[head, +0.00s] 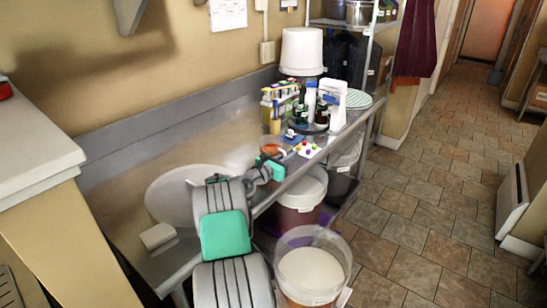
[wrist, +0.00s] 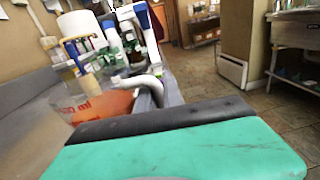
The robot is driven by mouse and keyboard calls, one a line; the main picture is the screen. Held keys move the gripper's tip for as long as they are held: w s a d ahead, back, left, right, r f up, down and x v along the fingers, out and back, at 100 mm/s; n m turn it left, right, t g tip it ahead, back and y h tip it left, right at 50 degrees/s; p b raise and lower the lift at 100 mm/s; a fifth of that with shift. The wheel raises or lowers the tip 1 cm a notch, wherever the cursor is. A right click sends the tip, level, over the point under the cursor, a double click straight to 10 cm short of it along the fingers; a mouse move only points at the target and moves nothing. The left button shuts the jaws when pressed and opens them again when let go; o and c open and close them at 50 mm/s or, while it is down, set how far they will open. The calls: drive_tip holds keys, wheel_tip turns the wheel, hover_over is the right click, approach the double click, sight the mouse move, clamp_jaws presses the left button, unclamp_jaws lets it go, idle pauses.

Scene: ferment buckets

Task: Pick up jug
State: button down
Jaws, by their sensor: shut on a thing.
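The jug (wrist: 95,106) is a clear vessel with red "ml" markings and an orange-red tint, at the left in the wrist view. A pale curved piece that looks like its handle shows at its right side. In the head view only a small orange part of the jug (head: 272,149) shows behind my gripper (head: 270,166), on the metal counter. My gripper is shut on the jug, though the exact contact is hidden. My teal and grey arm covers the lower part of the wrist view.
The metal counter (head: 124,167) holds several bottles (head: 309,97), a white upturned tub (head: 302,50) and a pale round dish (head: 166,193). A lidded bucket (head: 301,193) and an open bucket (head: 312,272) stand at its front side. The tiled floor (head: 420,205) at right is clear.

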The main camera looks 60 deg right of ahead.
drive_tip(key=shift+r, duration=0.2)
drive_tip(key=shift+r, duration=0.75)
drive_tip(key=s+a+r, duration=0.8)
drive_tip(key=a+r, duration=0.3)
drive_tip(key=shift+s+a+r, duration=0.1)
drive_tip(key=shift+s+a, duration=0.05)
idle(0.3)
drive_tip(key=c, duration=2)
unclamp_jaws()
clamp_jaws()
